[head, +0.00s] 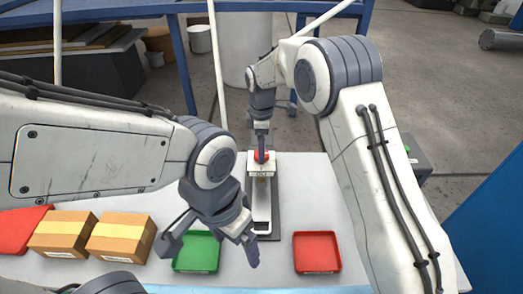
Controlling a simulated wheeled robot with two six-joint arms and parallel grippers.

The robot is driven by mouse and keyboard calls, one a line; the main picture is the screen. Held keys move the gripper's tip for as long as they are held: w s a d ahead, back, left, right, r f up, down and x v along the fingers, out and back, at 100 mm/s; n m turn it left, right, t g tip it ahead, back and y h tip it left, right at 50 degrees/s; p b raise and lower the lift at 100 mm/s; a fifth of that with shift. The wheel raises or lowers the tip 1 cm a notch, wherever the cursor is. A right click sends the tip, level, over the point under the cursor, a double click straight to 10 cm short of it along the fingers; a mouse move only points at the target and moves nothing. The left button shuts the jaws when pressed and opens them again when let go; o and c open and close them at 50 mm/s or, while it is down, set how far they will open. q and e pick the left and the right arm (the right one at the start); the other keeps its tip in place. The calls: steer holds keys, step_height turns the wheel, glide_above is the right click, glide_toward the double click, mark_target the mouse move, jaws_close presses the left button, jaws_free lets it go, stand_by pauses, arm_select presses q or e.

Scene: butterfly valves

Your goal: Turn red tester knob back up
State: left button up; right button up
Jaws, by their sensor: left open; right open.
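The red tester knob (266,156) sits at the top of a white tester (262,206) on a dark base in the middle of the table. My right gripper (261,158) is at the knob, pointing down from above. Its fingers partly cover the knob, and I cannot tell whether they touch it. The knob's exact angle is too small to read. My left gripper (208,254) is open and empty, left of the tester and above the green tray.
A green tray (196,264) lies under my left gripper, and a red tray (317,253) lies right of the tester. Two cardboard boxes (120,236) and another red container (22,230) stand at the left. A blue frame (180,62) stands behind the table (330,212).

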step_height(320, 180, up, 9)
steer(key=b, duration=0.1)
steer(key=shift+b, duration=0.4)
steer(key=s+r+m+b, duration=0.15)
steer(key=s+m, duration=0.45)
steer(key=s, duration=1.3)
steer(key=s+d+f+m, duration=0.2)
steer(key=s, duration=0.5)
steer(key=s+d+f+m+y, duration=0.1)
steer(key=s+d+f+m, duration=0.2)
steer(key=s, duration=0.5)
steer(key=shift+s, duration=0.3)
steer(key=shift+f, duration=0.1)
